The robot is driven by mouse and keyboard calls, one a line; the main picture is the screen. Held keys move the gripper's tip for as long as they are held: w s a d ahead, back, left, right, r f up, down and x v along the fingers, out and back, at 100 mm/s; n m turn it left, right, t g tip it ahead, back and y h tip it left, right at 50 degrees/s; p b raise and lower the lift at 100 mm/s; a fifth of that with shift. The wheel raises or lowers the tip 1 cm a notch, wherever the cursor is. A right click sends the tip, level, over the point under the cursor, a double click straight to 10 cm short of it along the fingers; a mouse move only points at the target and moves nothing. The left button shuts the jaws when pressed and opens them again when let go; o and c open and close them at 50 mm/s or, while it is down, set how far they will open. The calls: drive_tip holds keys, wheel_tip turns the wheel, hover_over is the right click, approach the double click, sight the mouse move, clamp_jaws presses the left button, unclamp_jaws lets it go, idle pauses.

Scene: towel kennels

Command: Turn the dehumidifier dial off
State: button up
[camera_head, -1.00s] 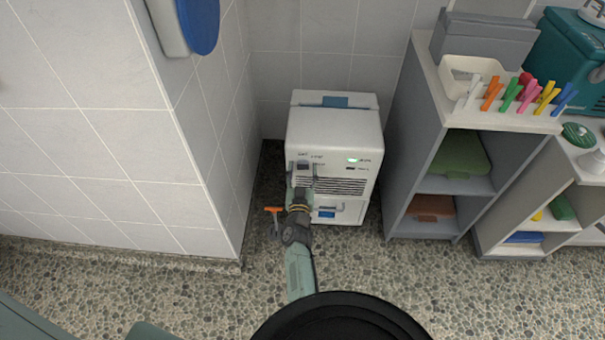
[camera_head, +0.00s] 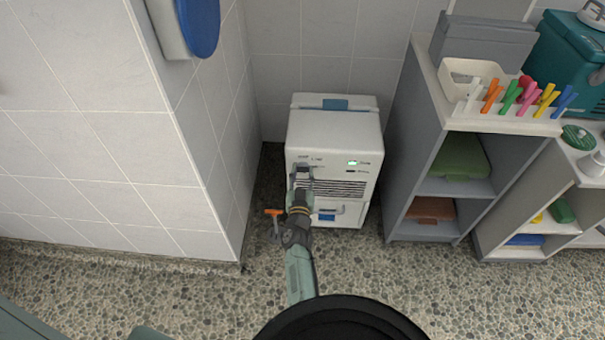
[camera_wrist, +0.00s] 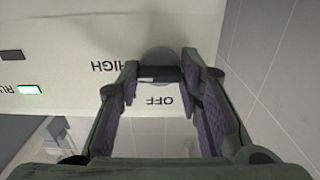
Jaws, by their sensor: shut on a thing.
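The dehumidifier (camera_head: 335,128) is a white box standing in the corner on the floor. Its front panel has a round grey dial (camera_wrist: 158,53) with a dark bar-shaped grip (camera_wrist: 158,74). In the wrist view, upside-down labels read HIGH to the left of the dial and OFF below it. My gripper (camera_wrist: 159,78) is at the dial, its two purple-padded fingers shut on the ends of the grip. In the head view my gripper (camera_head: 301,176) reaches the panel's upper left and hides most of the dial. A green light (camera_wrist: 29,89) glows beside the partly visible RUN label.
A tiled wall (camera_head: 190,150) stands close on the left. A grey shelf unit (camera_head: 405,150) with a peg tray (camera_head: 455,70) stands on the right. An orange-handled item (camera_head: 273,212) shows beside my wrist. The pebbled floor in front is clear.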

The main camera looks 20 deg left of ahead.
drive_tip(key=shift+r+n+p, duration=0.1)
drive_tip(key=shift+n+p, duration=0.2)
drive_tip(key=shift+p, duration=0.15)
drive_tip(key=n+p, duration=0.2)
drive_tip(key=shift+r+n+p, duration=0.15)
drive_tip(key=shift+n+p, duration=0.2)
drive_tip(key=shift+n, duration=0.05)
drive_tip(key=n+p, duration=0.3)
drive_tip(key=n, duration=0.1)
drive_tip(key=shift+n, duration=0.3)
drive_tip(key=n+p, duration=0.1)
drive_tip(key=n, duration=0.4)
drive_tip(key=shift+p, duration=0.4)
drive_tip(key=shift+f+n+p, duration=0.15)
drive_tip(key=shift+n+p, duration=0.1)
drive_tip(key=shift+n, duration=1)
drive_tip(key=shift+f+n+p, duration=0.1)
drive_tip(key=shift+n+p, duration=0.1)
drive_tip(key=shift+n, duration=1.05)
drive_tip(key=o, duration=1.2)
drive_tip(key=shift+c, duration=0.2)
